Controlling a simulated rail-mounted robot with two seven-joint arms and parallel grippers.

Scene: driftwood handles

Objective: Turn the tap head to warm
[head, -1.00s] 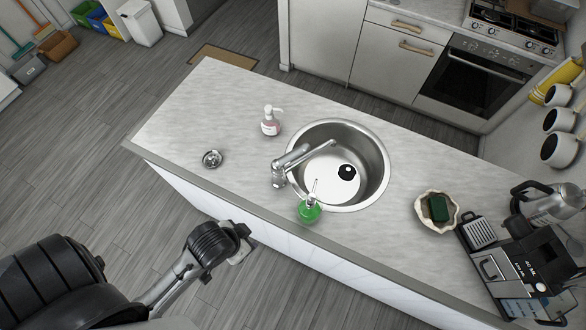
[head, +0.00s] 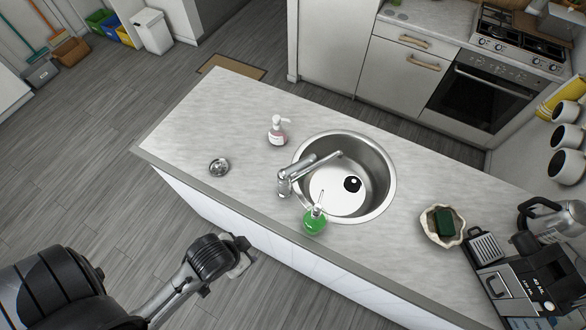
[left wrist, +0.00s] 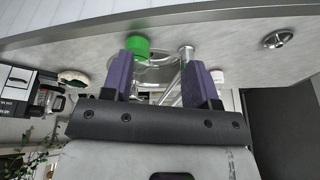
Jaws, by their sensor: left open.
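The chrome tap (head: 287,182) stands at the near-left rim of the round steel sink (head: 384,200), its spout and lever reaching over the basin to the right. In the left wrist view the tap (left wrist: 186,54) shows between the purple fingertips, beyond them. My left gripper (head: 240,258) is beside the counter's near edge, apart from the tap. In the left wrist view my left gripper (left wrist: 160,75) is open with nothing between its fingers. My right gripper is not in view.
A green soap bottle (head: 315,222) stands close to the tap on the near side. A pink pump bottle (head: 277,131), a sink strainer (head: 219,167), a shell dish with sponge (head: 430,232) and a coffee machine (head: 525,280) are also on the counter (head: 205,120).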

